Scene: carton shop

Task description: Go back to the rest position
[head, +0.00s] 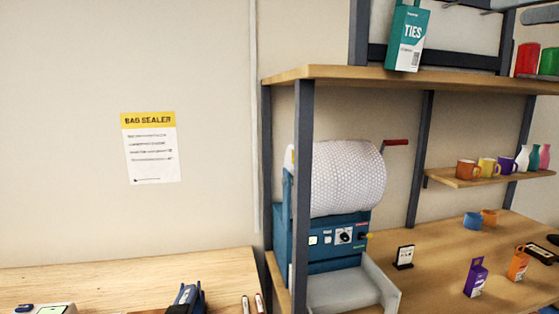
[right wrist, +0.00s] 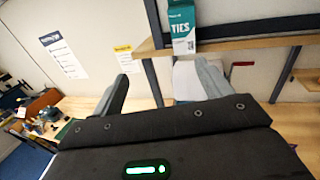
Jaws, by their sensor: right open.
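My right gripper (right wrist: 163,84) is open, its two grey fingers spread apart with nothing between them in the right wrist view. In the head view only grey parts of the right gripper (head: 505,14) show at the top right edge, in front of the upper shelf. The teal and white TIES box (head: 407,38) stands on the upper shelf. It also shows beyond the fingers in the right wrist view (right wrist: 183,28), apart from them. My left gripper is in neither view.
A wooden upper shelf (head: 340,75) on dark posts spans the right. Below it are a blue machine with a bubble-wrap roll (head: 347,178), a small shelf of mugs and vases (head: 480,182), and small boxes (head: 476,277) on the bench. The wall with the BAG SEALER sign (head: 150,150) is clear.

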